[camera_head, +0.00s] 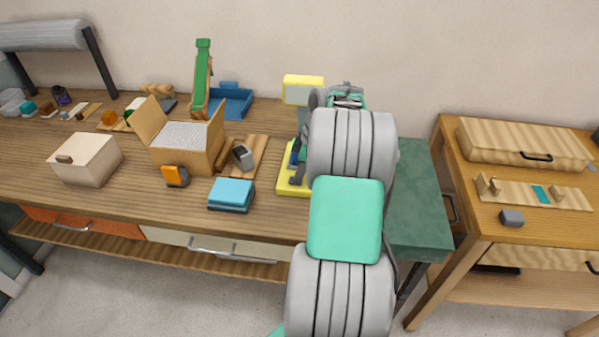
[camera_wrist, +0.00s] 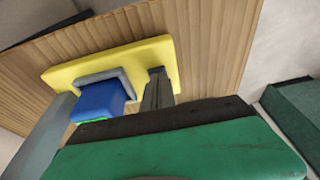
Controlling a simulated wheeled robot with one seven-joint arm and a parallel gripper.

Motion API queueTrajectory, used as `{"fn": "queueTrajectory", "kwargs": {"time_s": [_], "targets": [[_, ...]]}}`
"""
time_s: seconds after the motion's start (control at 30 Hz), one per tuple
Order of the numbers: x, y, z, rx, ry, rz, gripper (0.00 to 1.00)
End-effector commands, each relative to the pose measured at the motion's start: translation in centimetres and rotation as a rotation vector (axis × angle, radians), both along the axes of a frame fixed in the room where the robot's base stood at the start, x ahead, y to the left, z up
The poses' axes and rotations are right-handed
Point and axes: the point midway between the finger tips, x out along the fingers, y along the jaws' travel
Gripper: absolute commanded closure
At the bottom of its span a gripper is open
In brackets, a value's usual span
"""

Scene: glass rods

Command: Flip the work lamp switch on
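The work lamp has a yellow head (camera_head: 303,90) raised at the back of the workbench and a yellow base (camera_head: 290,188) on the bench top. In the wrist view, the yellow base (camera_wrist: 125,58) carries a blue switch (camera_wrist: 100,101) in a grey frame, with a thin green line at its near edge. A dark upright piece stands beside the switch. My gripper (camera_head: 299,172) is low over the base, close to the switch, mostly hidden by my arm. I cannot tell whether it touches the switch or how far its fingers are apart.
Left of the lamp are a teal box (camera_head: 231,194), an open wooden box (camera_head: 187,143), an orange object (camera_head: 175,176) and a cream box (camera_head: 86,158). A green mat (camera_head: 415,190) covers the bench's right end. A separate wooden table (camera_head: 520,237) stands further right.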

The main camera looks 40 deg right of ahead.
Motion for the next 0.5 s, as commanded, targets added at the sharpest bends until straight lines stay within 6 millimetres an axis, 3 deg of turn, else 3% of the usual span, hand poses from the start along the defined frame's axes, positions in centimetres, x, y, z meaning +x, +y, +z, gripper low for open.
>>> {"fn": "queueTrajectory", "kwargs": {"time_s": [0.13,0.5], "targets": [[0.0,-0.3,4.3,-0.008,-0.007,0.003,1.00],[-2.1,-2.3,11.7,-0.010,-0.010,0.004,1.00]]}}
